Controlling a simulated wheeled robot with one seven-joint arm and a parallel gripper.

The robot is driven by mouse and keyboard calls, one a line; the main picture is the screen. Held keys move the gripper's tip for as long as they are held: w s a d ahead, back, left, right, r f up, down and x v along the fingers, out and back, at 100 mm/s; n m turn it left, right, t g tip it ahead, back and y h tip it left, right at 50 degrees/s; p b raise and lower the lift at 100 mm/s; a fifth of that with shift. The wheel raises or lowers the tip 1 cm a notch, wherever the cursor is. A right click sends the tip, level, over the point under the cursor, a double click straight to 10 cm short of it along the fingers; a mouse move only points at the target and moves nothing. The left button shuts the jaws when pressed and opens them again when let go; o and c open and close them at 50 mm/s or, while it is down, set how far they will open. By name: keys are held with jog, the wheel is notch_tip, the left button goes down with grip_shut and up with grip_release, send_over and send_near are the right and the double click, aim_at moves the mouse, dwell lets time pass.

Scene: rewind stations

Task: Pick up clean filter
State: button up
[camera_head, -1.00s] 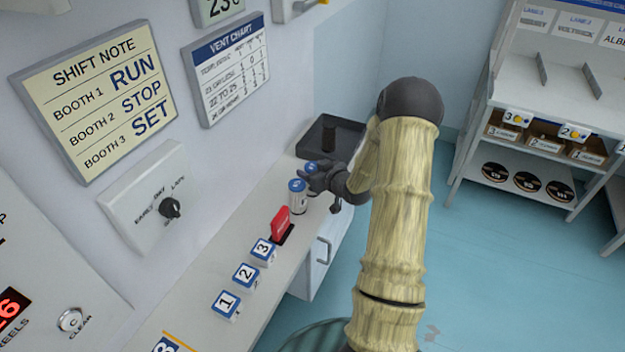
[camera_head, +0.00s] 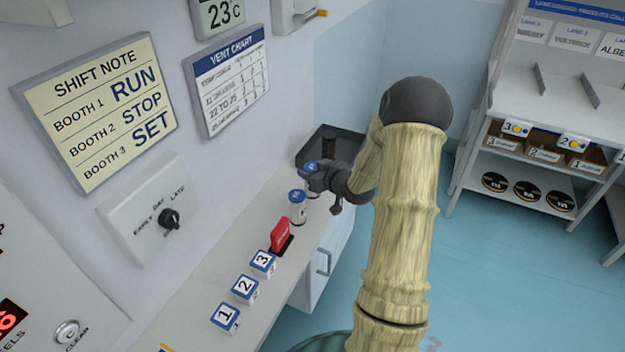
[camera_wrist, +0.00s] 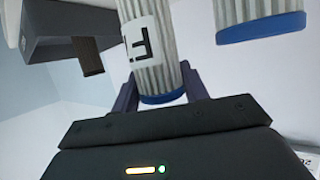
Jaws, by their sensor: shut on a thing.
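My gripper (camera_head: 316,182) is shut on a white pleated filter (camera_wrist: 148,50) with a blue end cap and a black-lettered label. In the head view its blue top (camera_head: 311,167) shows beside my fingers, and the gripper hides most of the rest. In the wrist view the filter stands between my two fingers. A second blue-capped filter (camera_head: 297,208) stands upright on the counter, nearer the camera and apart from my gripper. It also shows in the wrist view (camera_wrist: 258,22), at the upper right. The gap under the held filter is hard to judge.
A dark tray (camera_head: 345,140) lies at the counter's far end, just beyond my gripper. A red piece (camera_head: 281,234) and blocks numbered 3 (camera_head: 263,263), 2 (camera_head: 245,289) and 1 (camera_head: 225,317) line the counter (camera_head: 205,300). A wall bounds its left; open floor lies right.

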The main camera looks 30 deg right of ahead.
notch_tip(320, 180, up, 6)
jog(key=shift+f, duration=0.15)
dwell(1.9)
